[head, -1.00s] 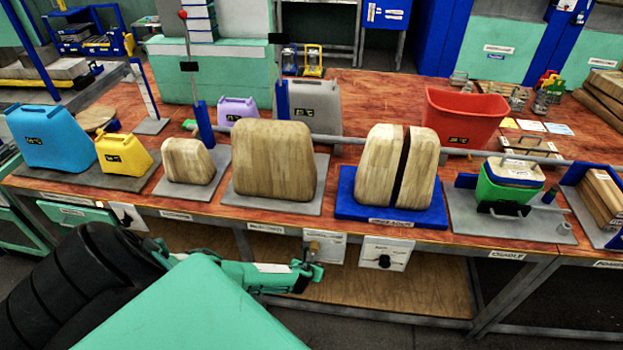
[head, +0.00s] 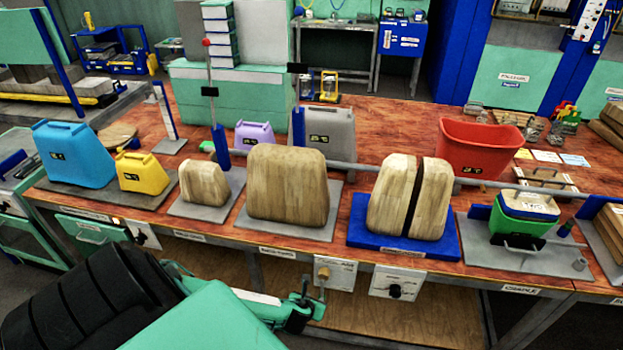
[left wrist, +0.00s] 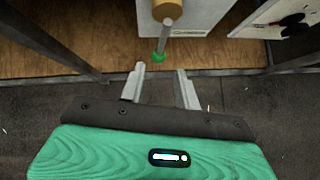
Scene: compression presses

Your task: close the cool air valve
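A white valve panel (head: 345,272) hangs under the front edge of the bench. It carries a brass valve body (head: 322,271) with a thin grey lever pointing down. The left wrist view shows the brass body (left wrist: 167,9) and the lever (left wrist: 164,38) with its green tip (left wrist: 158,57). The panel's label is too small to read. My left gripper (head: 316,309) is just below the valve. In the left wrist view its fingers (left wrist: 160,71) are open and empty, with the green tip just beyond the gap between them. My right gripper is out of view.
A second white panel (head: 397,284) with a black knob is to the right of the valve. A wooden shelf (head: 420,312) lies below the bench. The benchtop (head: 350,180) holds wooden blocks, coloured canisters and a red bin (head: 480,148). Metal bench legs flank the valve.

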